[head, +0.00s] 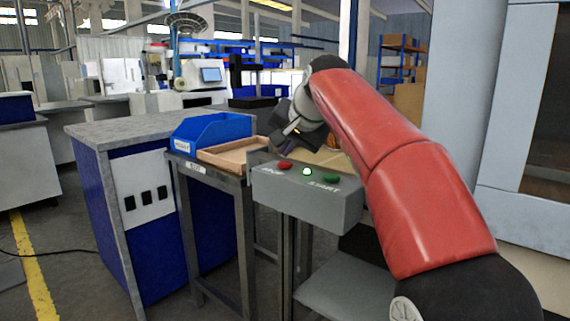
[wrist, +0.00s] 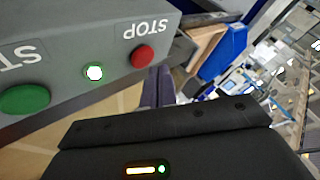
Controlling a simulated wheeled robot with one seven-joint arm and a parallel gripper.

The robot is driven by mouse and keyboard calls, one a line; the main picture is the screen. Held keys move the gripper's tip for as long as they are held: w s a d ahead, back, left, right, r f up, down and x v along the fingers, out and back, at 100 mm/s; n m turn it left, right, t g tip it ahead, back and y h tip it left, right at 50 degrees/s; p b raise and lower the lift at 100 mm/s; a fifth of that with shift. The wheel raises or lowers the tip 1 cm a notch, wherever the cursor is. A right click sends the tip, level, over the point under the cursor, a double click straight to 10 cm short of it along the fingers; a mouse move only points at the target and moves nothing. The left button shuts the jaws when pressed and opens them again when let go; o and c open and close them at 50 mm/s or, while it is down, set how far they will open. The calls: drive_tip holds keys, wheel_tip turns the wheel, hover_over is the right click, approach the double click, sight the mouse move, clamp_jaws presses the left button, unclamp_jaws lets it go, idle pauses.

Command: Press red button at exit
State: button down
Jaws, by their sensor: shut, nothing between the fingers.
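A grey control box (head: 305,198) stands on a post in front of me. On its sloped top, the red button (head: 285,165) is at the left, a lit indicator (head: 307,171) in the middle and a green button (head: 332,179) at the right. In the wrist view the red button (wrist: 142,56) sits beside the word STOP, with the indicator (wrist: 93,72) and green button (wrist: 25,99) to its left. My gripper (wrist: 157,82) is shut and empty, its fingertips just below the red button in that picture. I cannot tell whether they touch the box.
A blue bin (head: 212,130) and a shallow wooden tray (head: 233,156) stand on a dark table left of the box. A blue cabinet with a grey top (head: 110,130) is further left. A large pale machine (head: 525,130) stands at the right.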

sight(287, 165)
drive_tip(key=shift+f, duration=0.1)
drive_tip(key=shift+f, duration=0.3)
drive_tip(key=shift+f+b, duration=0.45)
drive_tip(key=shift+b, duration=0.05)
idle(0.7)
drive_tip(key=shift+r, duration=0.1)
drive_tip(key=shift+r+p, duration=0.75)
drive_tip(key=shift+p, duration=0.2)
drive_tip(key=shift+r, duration=0.15)
wheel_tip(287, 165, up, 5)
drive_tip(key=p, duration=0.4)
idle(0.5)
